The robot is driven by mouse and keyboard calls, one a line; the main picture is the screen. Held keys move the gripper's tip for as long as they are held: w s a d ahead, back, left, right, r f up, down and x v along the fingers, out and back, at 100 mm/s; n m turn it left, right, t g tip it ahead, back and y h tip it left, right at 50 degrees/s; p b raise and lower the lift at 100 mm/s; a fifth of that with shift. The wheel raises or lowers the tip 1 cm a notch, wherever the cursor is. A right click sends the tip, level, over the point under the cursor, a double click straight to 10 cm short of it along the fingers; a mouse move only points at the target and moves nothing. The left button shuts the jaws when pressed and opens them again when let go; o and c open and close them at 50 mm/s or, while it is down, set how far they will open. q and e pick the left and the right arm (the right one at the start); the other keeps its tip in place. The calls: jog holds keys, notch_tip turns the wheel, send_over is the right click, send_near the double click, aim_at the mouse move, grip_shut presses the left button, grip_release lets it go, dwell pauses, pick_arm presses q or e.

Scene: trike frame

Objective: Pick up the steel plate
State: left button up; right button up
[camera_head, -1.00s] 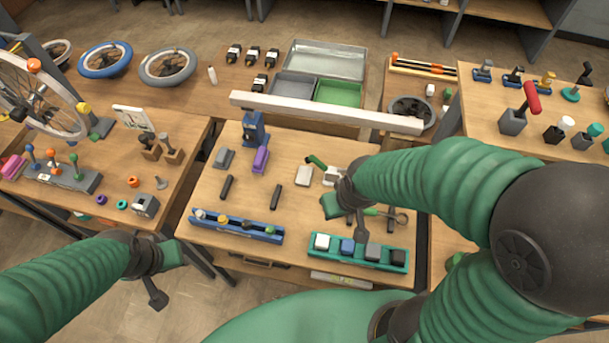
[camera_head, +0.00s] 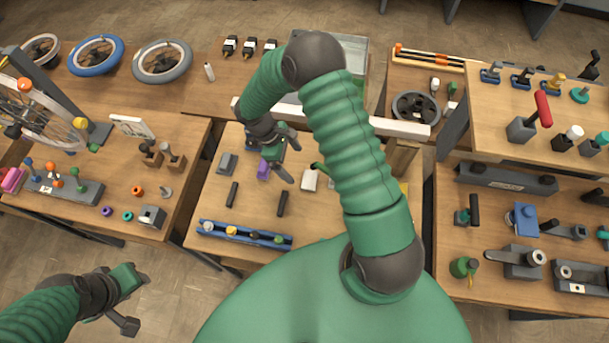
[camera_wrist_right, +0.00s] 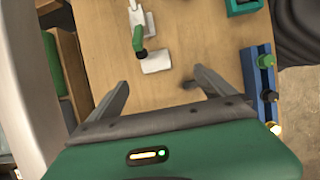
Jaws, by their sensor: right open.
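A pale, flat, greyish-white plate (camera_head: 310,179) lies on the middle table; I take it to be the steel plate. In the right wrist view it (camera_wrist_right: 155,62) lies just beyond the fingertips, beside a green-handled tool (camera_wrist_right: 138,40). My right gripper (camera_head: 290,158) is open and empty above the table, left of the plate in the head view. Its two spread fingers (camera_wrist_right: 160,80) also show in the right wrist view, with bare wood between them. My left gripper (camera_head: 136,301) hangs open and empty over the floor at lower left. My right arm hides part of the table right of the plate.
A long white beam (camera_head: 400,128) runs behind the plate. A blue rack (camera_head: 243,235) stands at the front edge. Two dark bars (camera_head: 282,203) and a purple piece (camera_head: 263,170) lie left of the plate. Side tables carry tools and wheels.

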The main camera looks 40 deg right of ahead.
aim_at(309, 179)
jog(key=x, duration=0.4)
jog(key=w+p+x, duration=0.1)
jog(key=x, duration=0.2)
jog(key=shift+w+a+f, duration=0.1)
jog(key=shift+a+f, duration=0.05)
jog(key=shift+f, duration=0.05)
jog(key=d+f, duration=0.1)
jog(key=s+d+f+p, duration=0.1)
jog(key=f, duration=0.1)
jog(key=d+f+p, duration=0.1)
jog(key=shift+s+f, duration=0.25)
jog(key=shift+s, duration=0.1)
jog(key=shift+f, duration=0.2)
jog(key=shift+w+a, duration=0.1)
jog(key=shift+a, duration=0.45)
jog(key=c, duration=0.5)
jog(key=shift+d, duration=0.35)
jog(key=c, duration=1.4)
pick_arm(q)
jog(key=r, duration=0.3)
jog(key=shift+w+a, duration=0.2)
jog(key=shift+w, duration=0.15)
pick_arm(e)
jog(key=shift+a, duration=0.15)
jog(key=shift+c, duration=0.6)
